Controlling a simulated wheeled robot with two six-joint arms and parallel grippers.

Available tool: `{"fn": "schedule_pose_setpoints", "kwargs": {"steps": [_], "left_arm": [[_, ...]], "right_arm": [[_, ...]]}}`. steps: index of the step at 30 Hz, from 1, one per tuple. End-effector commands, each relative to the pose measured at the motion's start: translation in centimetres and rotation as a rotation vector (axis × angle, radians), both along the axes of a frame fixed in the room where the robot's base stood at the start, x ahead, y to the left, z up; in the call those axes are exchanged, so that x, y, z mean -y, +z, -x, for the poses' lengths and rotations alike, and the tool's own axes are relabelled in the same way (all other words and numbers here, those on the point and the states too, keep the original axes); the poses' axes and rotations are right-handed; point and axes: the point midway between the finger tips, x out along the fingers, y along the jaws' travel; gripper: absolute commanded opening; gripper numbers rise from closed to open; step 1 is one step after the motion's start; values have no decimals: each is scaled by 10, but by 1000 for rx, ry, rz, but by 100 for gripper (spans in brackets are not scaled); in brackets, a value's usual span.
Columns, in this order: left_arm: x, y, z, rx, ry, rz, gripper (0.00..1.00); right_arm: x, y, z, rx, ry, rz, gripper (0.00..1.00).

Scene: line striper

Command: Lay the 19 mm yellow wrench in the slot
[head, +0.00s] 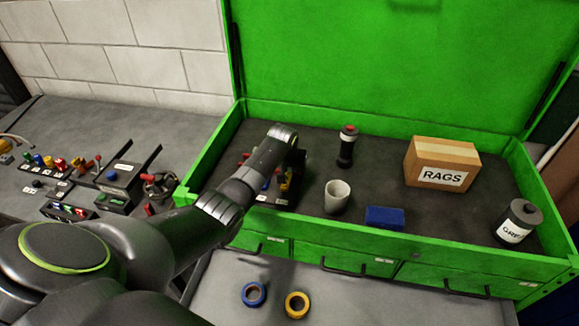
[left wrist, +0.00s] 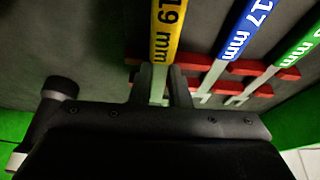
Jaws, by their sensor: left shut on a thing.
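The yellow wrench (left wrist: 165,35), marked 19 mm, stands out in the left wrist view. My left gripper (left wrist: 160,85) is shut on its pale shank, with one finger on each side. A blue 17 mm wrench (left wrist: 240,30) and a green wrench (left wrist: 300,42) lie beside it across red slotted holders (left wrist: 222,67). Red holder pieces are also close on both sides of the yellow wrench; whether it is seated between them I cannot tell. In the head view my left arm reaches over the green chest and hides the gripper's fingertips and much of the rack (head: 283,200).
Blue tape (head: 253,294) and yellow tape (head: 297,305) lie in front.

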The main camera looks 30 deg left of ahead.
Motion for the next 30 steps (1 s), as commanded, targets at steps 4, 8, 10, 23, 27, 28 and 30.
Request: {"fn": "schedule_pose_setpoints", "kwargs": {"steps": [4, 8, 10, 23, 27, 28, 30], "left_arm": [[0, -4, 0, -2, 0, 1, 0], [0, -6, 1, -4, 0, 1, 0], [0, -6, 2, -5, 1, 2, 0], [1, -10, 4, -26, 2, 9, 0], [1, -11, 5, -28, 3, 10, 0], [1, -11, 5, -28, 3, 10, 0], [1, -11, 5, -29, 3, 10, 0]], "right_arm": [[0, -2, 0, 0, 0, 0, 36], [0, -2, 0, 0, 0, 0, 36], [0, -2, 0, 0, 0, 0, 36], [0, 0, 0, 0, 0, 0, 36], [0, 0, 0, 0, 0, 0, 36], [0, 0, 0, 0, 0, 0, 36], [0, 0, 0, 0, 0, 0, 36]]}}
